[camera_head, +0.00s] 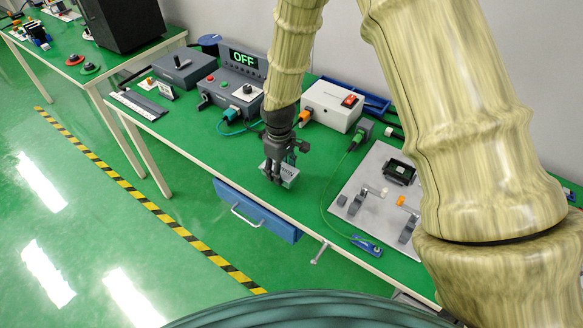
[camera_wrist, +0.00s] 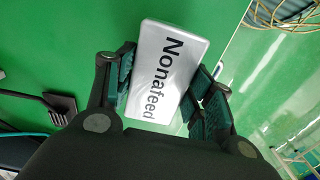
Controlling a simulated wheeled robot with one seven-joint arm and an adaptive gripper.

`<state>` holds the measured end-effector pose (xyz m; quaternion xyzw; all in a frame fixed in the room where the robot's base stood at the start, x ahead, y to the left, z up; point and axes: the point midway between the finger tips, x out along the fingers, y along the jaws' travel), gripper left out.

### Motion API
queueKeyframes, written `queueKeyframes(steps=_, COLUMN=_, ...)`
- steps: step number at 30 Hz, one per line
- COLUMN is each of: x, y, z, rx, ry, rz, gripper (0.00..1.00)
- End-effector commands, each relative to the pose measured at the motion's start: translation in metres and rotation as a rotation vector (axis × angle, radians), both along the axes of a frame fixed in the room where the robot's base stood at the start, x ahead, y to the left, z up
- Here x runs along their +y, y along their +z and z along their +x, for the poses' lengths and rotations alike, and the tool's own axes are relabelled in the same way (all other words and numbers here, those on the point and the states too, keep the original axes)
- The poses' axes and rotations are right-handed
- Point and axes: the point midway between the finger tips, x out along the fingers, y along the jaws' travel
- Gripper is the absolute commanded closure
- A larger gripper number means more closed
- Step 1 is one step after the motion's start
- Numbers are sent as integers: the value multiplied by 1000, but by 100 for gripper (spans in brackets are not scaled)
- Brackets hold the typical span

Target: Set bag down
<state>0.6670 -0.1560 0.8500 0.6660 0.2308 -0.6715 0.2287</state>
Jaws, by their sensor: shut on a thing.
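The bag is a small silvery-white packet (camera_wrist: 165,75) printed "Nonafeed" in the wrist view. It sits between the fingers of my gripper (camera_wrist: 168,90), which is shut on it. In the head view the bag (camera_head: 287,174) shows at the fingertips of my gripper (camera_head: 278,176), over the front part of the green bench top (camera_head: 225,137). I cannot tell whether the bag touches the bench. The fingers hide part of its sides.
A grey box with an "OFF" display (camera_head: 236,85) and a white box with a red switch (camera_head: 333,105) stand behind. A metal plate with fixtures (camera_head: 372,192) lies to the right. A blue drawer (camera_head: 257,211) protrudes below the front edge. Green bench surface is free left of my gripper.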

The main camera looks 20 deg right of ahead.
Motion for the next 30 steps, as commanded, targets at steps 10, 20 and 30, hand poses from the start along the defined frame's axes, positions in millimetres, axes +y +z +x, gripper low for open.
queueKeyframes(steps=10, x=-37, y=-3, z=10, rx=0, ry=1, rz=0, gripper=71)
queueKeyframes(steps=20, x=-37, y=-24, z=9, rx=2, ry=1, rz=0, gripper=71)
queueKeyframes(steps=30, x=-37, y=-38, z=10, rx=-1, ry=1, rz=0, gripper=71)
